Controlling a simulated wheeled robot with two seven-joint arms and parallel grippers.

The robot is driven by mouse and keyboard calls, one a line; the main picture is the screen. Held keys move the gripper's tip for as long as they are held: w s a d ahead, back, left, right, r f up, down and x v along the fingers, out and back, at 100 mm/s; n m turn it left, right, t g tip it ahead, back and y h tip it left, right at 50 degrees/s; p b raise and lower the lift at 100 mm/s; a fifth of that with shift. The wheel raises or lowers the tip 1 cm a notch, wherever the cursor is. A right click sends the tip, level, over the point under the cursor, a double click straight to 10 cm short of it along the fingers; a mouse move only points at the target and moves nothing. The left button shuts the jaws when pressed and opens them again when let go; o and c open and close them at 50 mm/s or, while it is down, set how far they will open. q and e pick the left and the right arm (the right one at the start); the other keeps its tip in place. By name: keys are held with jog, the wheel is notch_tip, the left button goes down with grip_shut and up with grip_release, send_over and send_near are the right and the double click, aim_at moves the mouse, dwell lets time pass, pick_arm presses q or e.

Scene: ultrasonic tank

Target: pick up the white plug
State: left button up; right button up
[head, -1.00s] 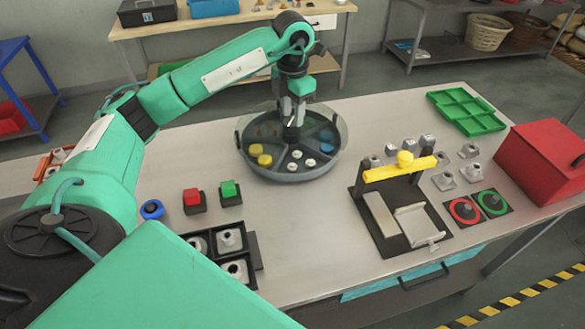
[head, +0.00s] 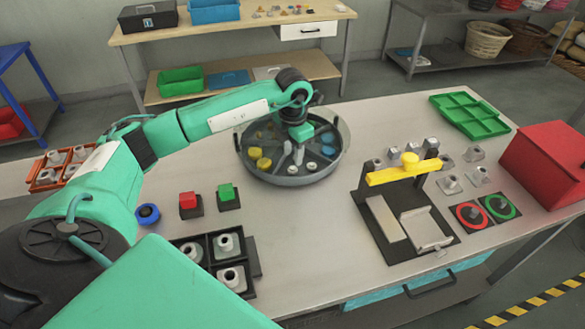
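The round grey divided tank (head: 292,181) stands at the back middle of the table. White plugs lie in its front compartment; one white plug (head: 312,166) shows just right of my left gripper's fingers. My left gripper (head: 299,157) points down inside the tank, low over the white plugs. Its fingers are small and dark here, and I cannot tell whether they are open or shut on a plug. A white plug under the fingertips may be hidden by them. My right gripper is out of view.
Yellow plugs (head: 263,163) lie in the tank's left compartment, and blue ones at the right. The tank's rim surrounds my gripper. A black fixture with a yellow bar (head: 400,173) stands to the right. Red and green buttons (head: 228,192) stand in front.

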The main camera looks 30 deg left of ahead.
aim_at(293, 168)
pick_arm(q)
notch_tip(293, 168, down, 5)
jog(key=shift+a+f+p, duration=0.1)
jog(key=shift+f+p, duration=0.1)
jog(key=shift+p, duration=1.05)
jog(key=shift+f, duration=0.2)
jog(key=c, duration=0.6)
jog(key=shift+c, duration=0.7)
